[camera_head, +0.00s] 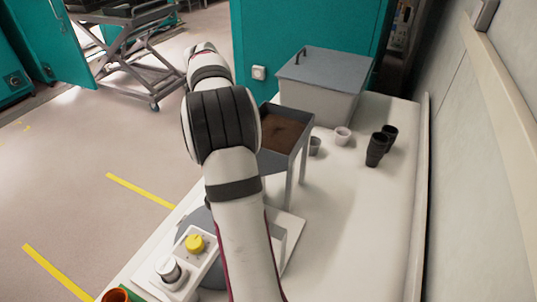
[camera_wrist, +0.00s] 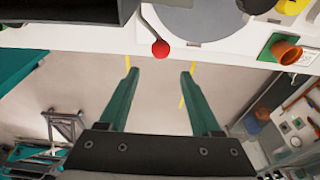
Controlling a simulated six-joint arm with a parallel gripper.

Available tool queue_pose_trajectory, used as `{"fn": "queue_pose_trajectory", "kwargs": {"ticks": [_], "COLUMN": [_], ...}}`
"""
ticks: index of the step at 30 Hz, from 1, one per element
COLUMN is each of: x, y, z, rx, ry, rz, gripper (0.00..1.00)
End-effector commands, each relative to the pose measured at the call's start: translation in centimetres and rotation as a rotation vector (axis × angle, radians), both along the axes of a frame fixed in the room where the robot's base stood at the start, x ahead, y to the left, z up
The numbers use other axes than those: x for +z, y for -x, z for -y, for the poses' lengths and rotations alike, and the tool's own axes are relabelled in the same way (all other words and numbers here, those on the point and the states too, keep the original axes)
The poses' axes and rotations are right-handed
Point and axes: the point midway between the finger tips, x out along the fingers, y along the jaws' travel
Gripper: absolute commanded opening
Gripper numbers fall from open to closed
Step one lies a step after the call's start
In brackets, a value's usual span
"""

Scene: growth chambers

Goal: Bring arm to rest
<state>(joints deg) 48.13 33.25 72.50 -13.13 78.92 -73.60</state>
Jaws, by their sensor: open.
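My arm (camera_head: 235,225) rises from the bottom middle of the head view and reaches away over the left edge of the bench. The gripper is hidden behind the arm there. In the wrist view my gripper (camera_wrist: 159,78) shows two green fingers, wide apart and parallel, with nothing between them. Beyond the fingers lies the floor. A red ball on a lever (camera_wrist: 160,48) shows near the bench edge, just above the fingertips in the picture; whether it is close to them I cannot tell.
A soil tray (camera_head: 303,137) on a stand is right of my arm. A lidded grey box (camera_head: 318,104), black pots (camera_head: 376,150) and a white pot (camera_head: 342,136) stand on the bench. A yellow-knobbed control box (camera_head: 206,262) is near its left edge. The front right bench is clear.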

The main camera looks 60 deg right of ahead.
Motion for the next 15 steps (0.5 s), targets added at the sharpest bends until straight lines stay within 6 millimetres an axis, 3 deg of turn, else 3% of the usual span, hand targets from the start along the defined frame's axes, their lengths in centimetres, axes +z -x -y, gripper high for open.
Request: {"fn": "queue_pose_trajectory", "kwargs": {"ticks": [8,10,11,13,15], "x": [0.0,0.6,1.1,2.6,3.9], "y": [0.0,-0.3,-0.5,-0.4,1.0], "z": [-0.2,-1.9,-3.5,-9.0,-16.3], "rx": [-0.001,-0.010,-0.019,-0.057,-0.115], "ry": [-0.001,-0.012,-0.021,-0.055,-0.099], "rz": [-0.001,-0.003,-0.005,-0.019,-0.045], "gripper": [0.65,0.65,0.65,0.65,0.65]}}
